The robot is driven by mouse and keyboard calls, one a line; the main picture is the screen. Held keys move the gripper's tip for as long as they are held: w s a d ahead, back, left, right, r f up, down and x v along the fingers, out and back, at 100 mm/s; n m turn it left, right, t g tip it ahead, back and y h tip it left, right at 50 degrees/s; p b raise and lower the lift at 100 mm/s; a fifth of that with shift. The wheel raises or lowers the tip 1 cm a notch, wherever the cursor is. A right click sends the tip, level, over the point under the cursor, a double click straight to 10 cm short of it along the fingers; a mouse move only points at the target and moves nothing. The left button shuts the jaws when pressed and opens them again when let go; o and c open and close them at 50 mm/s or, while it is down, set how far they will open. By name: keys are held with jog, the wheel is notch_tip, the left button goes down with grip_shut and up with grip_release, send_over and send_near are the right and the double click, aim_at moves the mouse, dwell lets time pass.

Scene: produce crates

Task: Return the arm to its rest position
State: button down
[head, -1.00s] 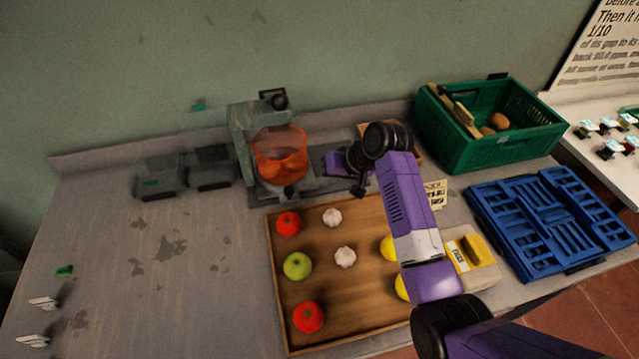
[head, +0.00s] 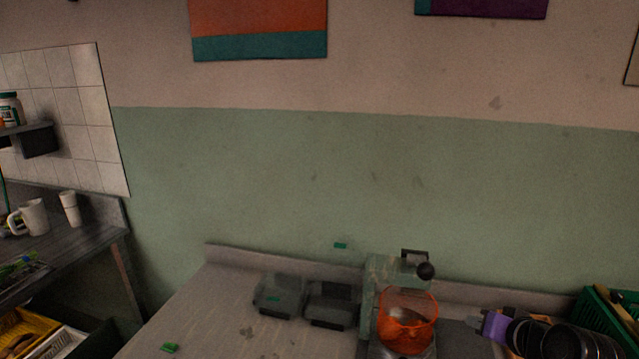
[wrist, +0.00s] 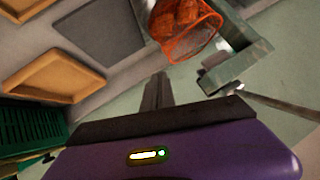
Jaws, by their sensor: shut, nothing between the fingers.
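My arm shows at the lower right of the head view as dark round joints and a purple part. My gripper (head: 474,322) is there, just right of the orange bowl (head: 407,322) of the grey-green machine (head: 382,272). In the wrist view my gripper (wrist: 158,90) shows as dark, narrow fingers closed together above its purple body. The fingers hold nothing. The orange bowl (wrist: 184,28) appears beyond them at the top, apart from the fingers. Most of my arm is outside the head view.
A green crate (head: 610,318) is at the right edge. Wooden trays (wrist: 55,78) show at left in the wrist view.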

jog(key=s+a+n+t, duration=0.1)
jog(key=s+a, duration=0.4)
jog(key=s, duration=1.1)
jog(key=s+a+f+n+t+b, duration=0.1)
jog(key=s+a, duration=0.3)
jog(key=s, duration=1.1)
jog(key=s+a+f+n+t+h+b, duration=0.1)
jog(key=s+a, duration=0.4)
jog(key=s, duration=1.1)
jog(key=shift+s+a+n+t, duration=0.35)
jog(key=shift+n+t, duration=0.25)
jog(key=shift+n, duration=0.1)
